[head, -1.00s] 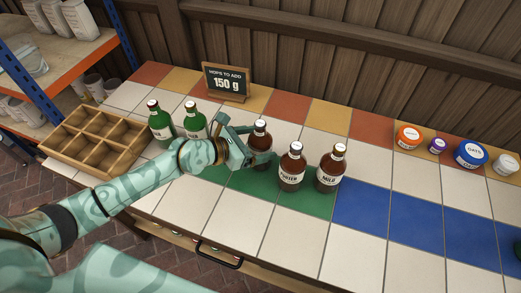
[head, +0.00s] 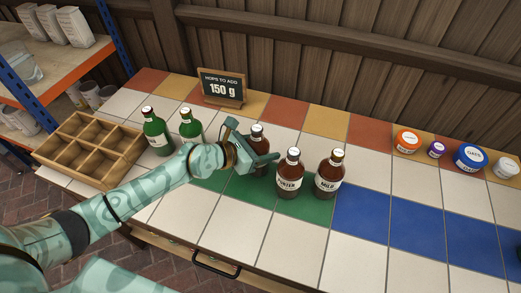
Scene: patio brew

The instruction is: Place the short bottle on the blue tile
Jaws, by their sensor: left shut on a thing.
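My right gripper is not in view.
Two green bottles (head: 157,133) and an empty-looking wooden crate (head: 92,150) are at the left. A sign reading 150 g (head: 222,88) stands at the back. Several lidded jars (head: 407,141) are at the back right. White front tiles are clear.

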